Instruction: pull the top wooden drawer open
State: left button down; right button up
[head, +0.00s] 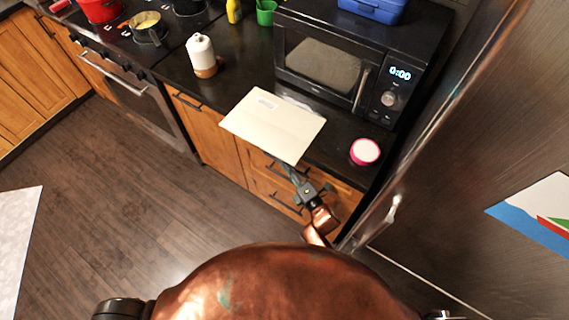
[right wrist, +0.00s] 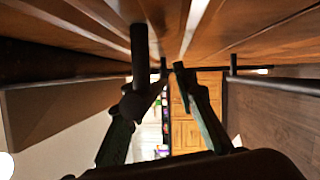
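The top wooden drawer (head: 258,160) is below the black counter and looks shut. A pale board (head: 272,124) overlaps its upper front in the head view and hides part of its dark bar handle. My right gripper (head: 291,173) is at the drawer front, by that handle. In the right wrist view my right gripper (right wrist: 166,88) has its two fingers apart, close to the wood fronts. A dark bar (right wrist: 140,50) shows by the left finger; I cannot tell whether it lies between the fingers. My left gripper is not in view.
A lower drawer handle (head: 286,203) is just below my gripper. A pink cup (head: 365,151) and a microwave (head: 330,70) stand on the counter (head: 180,68). A steel fridge (head: 470,150) closes off the right.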

grip_shut()
dwell(0.3)
dwell(0.5)
